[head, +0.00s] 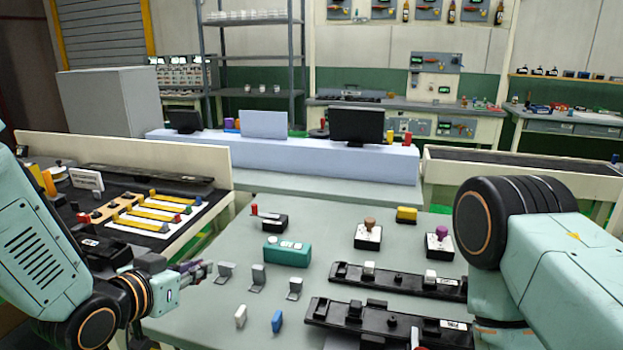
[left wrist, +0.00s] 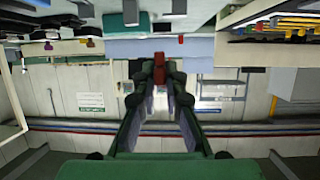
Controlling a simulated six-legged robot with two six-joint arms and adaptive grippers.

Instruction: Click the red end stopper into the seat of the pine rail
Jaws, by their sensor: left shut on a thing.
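My left gripper (head: 203,270) is over the left side of the grey table, pointing right. In the left wrist view its fingers (left wrist: 160,82) are closed on a small red piece, the red end stopper (left wrist: 158,69). In the head view the stopper is too small to make out clearly. Two long black rails lie at the table's right: a farther rail (head: 395,281) and a nearer rail (head: 345,314), each with a small white label. I cannot read for certain which is the pine rail. My right arm covers their right ends; its gripper is not visible.
Several small grey brackets (head: 258,277) stand right of the left gripper, before a teal block (head: 287,249). A white piece (head: 240,316) and a blue piece (head: 277,321) stand nearer. Two knobbed boxes (head: 368,238) (head: 439,246) stand behind the rails. A black mat (head: 140,240) is at left.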

